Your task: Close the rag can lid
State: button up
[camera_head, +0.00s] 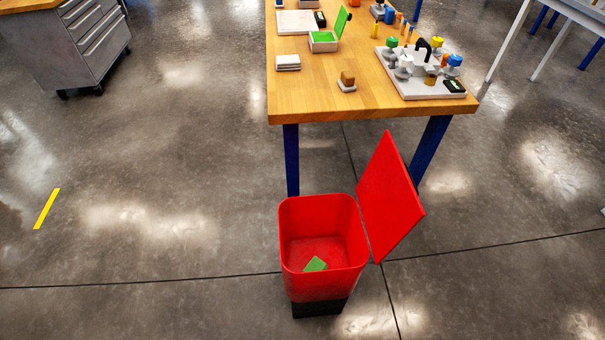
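The rag can (325,283) is a red bin with a black base, standing on the floor in front of the wooden table. Its red lid (389,198) is open, standing steeply up along the can's right side and leaning outward. Inside the can, a green piece (315,264) lies at the bottom; I cannot tell what it is. My gripper is not in view.
The wooden table (300,98) with blue legs stands behind the can. A grey drawer cabinet (80,48) stands back left. The floor around the can is clear.

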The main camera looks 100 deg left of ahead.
aim_at(388, 194)
jog(key=u, duration=0.55)
jog(key=i, duration=3.35)
jog(key=u, duration=4.35)
